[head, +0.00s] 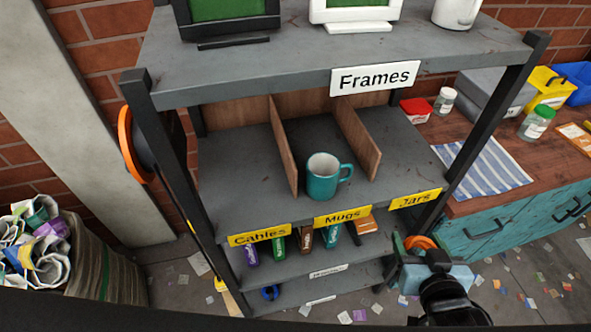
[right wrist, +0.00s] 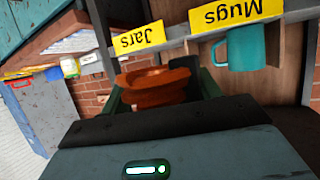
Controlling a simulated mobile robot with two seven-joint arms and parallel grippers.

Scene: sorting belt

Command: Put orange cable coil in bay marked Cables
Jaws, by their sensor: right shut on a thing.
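The orange cable coil (head: 418,242) is between the fingers of my right gripper (head: 415,248), at the shelf's front right corner, by the Jars label. In the right wrist view the coil (right wrist: 155,88) sits between the two fingers of my shut gripper (right wrist: 163,88). The bay marked Cables (head: 235,175) is the left compartment of the middle shelf and looks empty. Its yellow Cables label (head: 260,234) is on the front edge. My left gripper is not in view.
A teal mug (head: 322,177) stands in the Mugs bay. Wooden dividers (head: 284,150) and (head: 358,140) separate the bays. Black posts (head: 175,150) frame the shelf. A workbench (head: 470,150) with jars and a striped cloth is at right. Lower shelves hold several small items.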

